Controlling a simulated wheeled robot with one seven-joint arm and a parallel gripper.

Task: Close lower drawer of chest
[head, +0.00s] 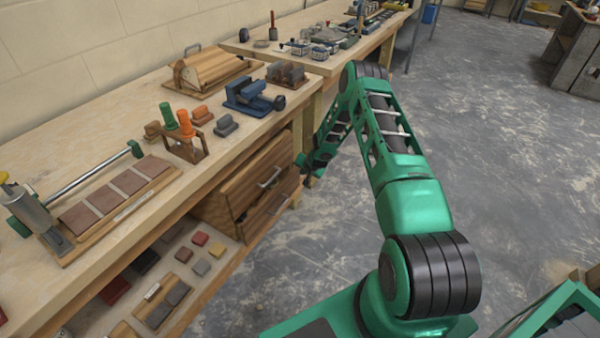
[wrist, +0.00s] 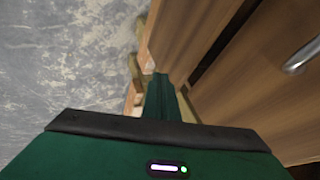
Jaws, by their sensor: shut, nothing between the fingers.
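The wooden chest (head: 222,205) sits under the workbench top, with two drawer fronts facing the aisle. The upper drawer (head: 258,172) has a grey metal bar handle. The lower drawer (head: 270,212) lies beneath it with its own handle; how far it stands out is hard to tell. My gripper (head: 309,178) is at the right end of the chest front, close to the drawers. In the wrist view, my shut, empty gripper (wrist: 160,95) points down along wooden panels (wrist: 262,80), with a dark gap between them and a metal handle at right. Contact cannot be told.
The workbench top (head: 110,240) above carries tools, a blue vise (head: 250,95) and wooden blocks. A low shelf (head: 205,285) left of the chest holds coloured tiles. A bench leg stands just beyond the chest. The grey floor (head: 500,160) to the right is open.

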